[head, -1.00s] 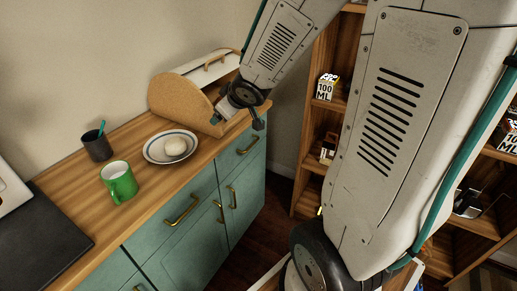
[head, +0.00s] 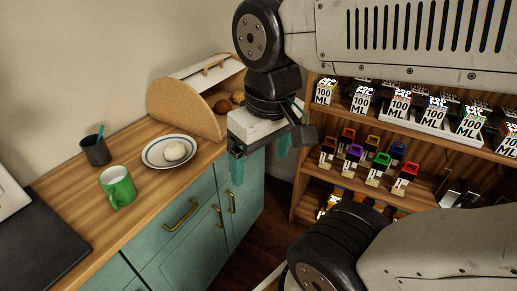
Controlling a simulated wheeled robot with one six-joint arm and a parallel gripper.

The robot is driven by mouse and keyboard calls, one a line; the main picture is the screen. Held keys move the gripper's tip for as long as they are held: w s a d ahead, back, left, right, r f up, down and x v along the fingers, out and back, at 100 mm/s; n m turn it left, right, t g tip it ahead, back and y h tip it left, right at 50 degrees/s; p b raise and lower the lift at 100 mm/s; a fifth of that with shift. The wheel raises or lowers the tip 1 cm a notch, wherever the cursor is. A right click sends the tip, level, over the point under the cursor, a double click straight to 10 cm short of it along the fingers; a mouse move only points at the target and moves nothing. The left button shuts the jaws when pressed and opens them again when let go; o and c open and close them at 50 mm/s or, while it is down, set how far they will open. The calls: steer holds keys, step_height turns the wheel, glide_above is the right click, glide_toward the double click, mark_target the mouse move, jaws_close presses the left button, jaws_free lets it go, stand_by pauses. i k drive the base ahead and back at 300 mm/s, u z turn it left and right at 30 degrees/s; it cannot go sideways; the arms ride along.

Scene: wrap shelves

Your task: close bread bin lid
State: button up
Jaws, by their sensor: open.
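The bread bin (head: 182,113) stands at the far end of the wooden counter, against the wall. Its white lid (head: 205,68) with a wooden handle is raised at the top. The front is open, and round brown bread (head: 222,106) shows inside. My gripper (head: 262,165) hangs in front of the bin's right side, over the counter's front edge, with its fingers pointing down. The jaws are open and empty, apart from the lid. My gripper and wrist hide the right end of the bin.
A plate (head: 150,155) with a bun (head: 175,150) lies in front of the bin. A green mug (head: 118,187) and a dark cup (head: 96,151) stand to its left. Shelves (head: 450,140) with boxes and coloured items stand at the right.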

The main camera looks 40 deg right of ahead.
mark_target(213, 73)
steer(key=z, duration=0.55)
steer(key=i, duration=0.9)
steer(key=u, duration=0.4)
